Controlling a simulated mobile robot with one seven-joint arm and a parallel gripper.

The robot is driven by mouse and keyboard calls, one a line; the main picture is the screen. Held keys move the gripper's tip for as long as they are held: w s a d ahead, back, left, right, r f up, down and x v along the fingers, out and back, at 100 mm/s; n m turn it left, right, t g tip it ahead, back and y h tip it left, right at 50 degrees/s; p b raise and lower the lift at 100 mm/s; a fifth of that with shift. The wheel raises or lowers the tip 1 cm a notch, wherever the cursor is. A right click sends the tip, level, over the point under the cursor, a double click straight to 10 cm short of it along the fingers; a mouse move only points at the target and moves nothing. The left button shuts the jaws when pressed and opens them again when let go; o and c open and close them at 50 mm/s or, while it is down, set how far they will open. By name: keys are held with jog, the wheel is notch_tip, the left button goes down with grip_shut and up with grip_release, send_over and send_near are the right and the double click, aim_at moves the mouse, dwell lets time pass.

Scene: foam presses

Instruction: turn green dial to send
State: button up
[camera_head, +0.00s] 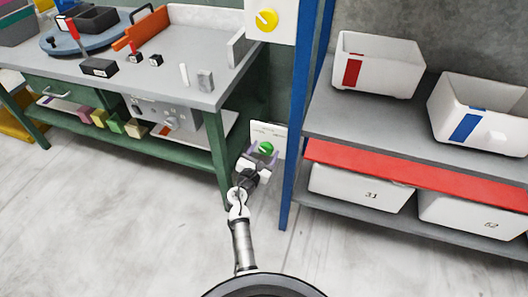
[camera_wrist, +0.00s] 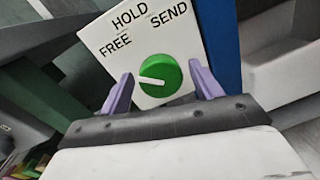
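The green dial (camera_wrist: 160,76) sits on a white panel (camera_wrist: 115,30) marked FREE, HOLD and SEND. In the wrist view its white pointer line points left, nearest the FREE label and away from SEND. In the head view the dial (camera_head: 266,148) is low on the wall between the workbench and the shelf. My gripper (camera_wrist: 160,84) is open, with one purple finger on each side of the dial. Small gaps seem to show beside the dial; I cannot tell whether either finger touches it. In the head view my gripper (camera_head: 262,158) is just in front of the panel.
A blue shelf post (camera_head: 303,120) stands close to the right of the panel. The green workbench leg (camera_head: 217,150) is close to the left. A yellow dial (camera_head: 266,19) is on another panel above. White bins (camera_head: 378,64) fill the shelf. The floor in front is clear.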

jog(key=c, duration=0.8)
jog(key=shift+m, duration=0.4)
jog(key=m+b, duration=0.1)
jog(key=m, duration=0.1)
jog(key=shift+f+m, duration=0.1)
jog(key=shift+m, duration=0.3)
jog(key=m+b, duration=0.2)
jog(key=m, duration=0.2)
jog(key=shift+d, duration=0.1)
jog(key=m+b, duration=0.1)
jog(key=m, duration=0.2)
jog(key=m+y+b, duration=0.1)
jog(key=m+b, duration=0.1)
jog(key=m, duration=0.1)
jog(key=shift+d+f+g, duration=0.1)
jog(key=shift+f+g, duration=0.05)
jog(key=shift+g, duration=0.15)
jog(key=m+y+b, duration=0.1)
jog(key=m+b, duration=0.2)
jog(key=m, duration=0.2)
jog(key=shift+s, duration=0.1)
jog(key=shift+b, duration=0.35)
